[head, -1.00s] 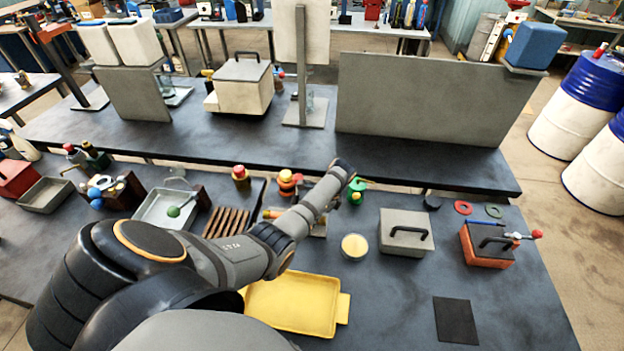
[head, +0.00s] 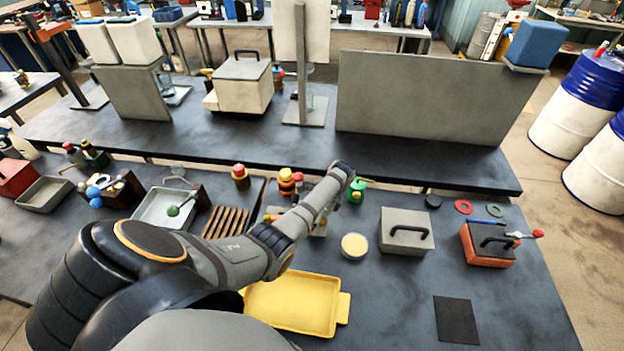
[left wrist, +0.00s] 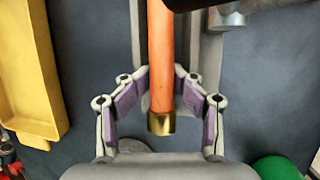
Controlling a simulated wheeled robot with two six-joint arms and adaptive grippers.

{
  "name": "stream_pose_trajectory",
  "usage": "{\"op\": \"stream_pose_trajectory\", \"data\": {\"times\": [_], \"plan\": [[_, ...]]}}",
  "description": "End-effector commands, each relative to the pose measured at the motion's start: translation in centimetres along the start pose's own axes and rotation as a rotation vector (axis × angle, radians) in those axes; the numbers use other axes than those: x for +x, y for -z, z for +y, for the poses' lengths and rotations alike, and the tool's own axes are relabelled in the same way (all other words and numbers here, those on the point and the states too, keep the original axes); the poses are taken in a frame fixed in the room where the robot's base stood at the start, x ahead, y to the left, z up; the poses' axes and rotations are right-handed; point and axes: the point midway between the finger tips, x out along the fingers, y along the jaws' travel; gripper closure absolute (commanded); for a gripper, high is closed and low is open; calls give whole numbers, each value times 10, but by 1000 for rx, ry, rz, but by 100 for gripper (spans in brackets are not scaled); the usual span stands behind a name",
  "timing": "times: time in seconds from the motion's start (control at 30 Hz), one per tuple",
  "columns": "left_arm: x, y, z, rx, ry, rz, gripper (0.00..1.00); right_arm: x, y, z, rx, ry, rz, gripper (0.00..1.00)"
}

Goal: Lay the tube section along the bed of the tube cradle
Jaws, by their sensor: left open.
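The tube section is an orange tube (left wrist: 161,55) with a brass-coloured end (left wrist: 161,124). In the left wrist view it runs lengthwise over the grey tube cradle (left wrist: 208,50), in line with it. I cannot tell from this angle how fully it rests on the bed. My left gripper (left wrist: 160,100) is open around the tube's near end, one purple-padded finger on each side, with no grip on it. In the head view my left forearm hides the gripper and most of the cradle; only grey parts (head: 318,228) show beside it. My right gripper is not in view.
A yellow tray (head: 292,303) lies nearest, with a round yellow-topped dish (head: 354,245) beside it. A grey lidded box (head: 405,232), an orange box (head: 487,245) and a dark mat (head: 456,320) are to the right. A slatted wooden rack (head: 226,222) is left. Bench between tray and mat is clear.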

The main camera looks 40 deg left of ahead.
Motion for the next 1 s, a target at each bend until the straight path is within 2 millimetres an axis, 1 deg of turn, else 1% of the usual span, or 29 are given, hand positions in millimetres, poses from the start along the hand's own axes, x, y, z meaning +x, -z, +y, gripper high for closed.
{"op": "stream_pose_trajectory", "data": {"times": [0.17,0.27,0.5,0.6,0.73,1.0], "plan": [[-1,0,-1,-1,3,0,51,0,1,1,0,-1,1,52],[-10,0,-1,-1,4,1,51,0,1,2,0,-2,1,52],[-55,1,0,0,4,2,51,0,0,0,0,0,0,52],[-68,1,0,-1,4,2,51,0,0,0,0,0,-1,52],[-75,0,1,-1,1,0,51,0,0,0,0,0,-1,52],[-76,0,1,-1,1,0,51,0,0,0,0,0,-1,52]]}}
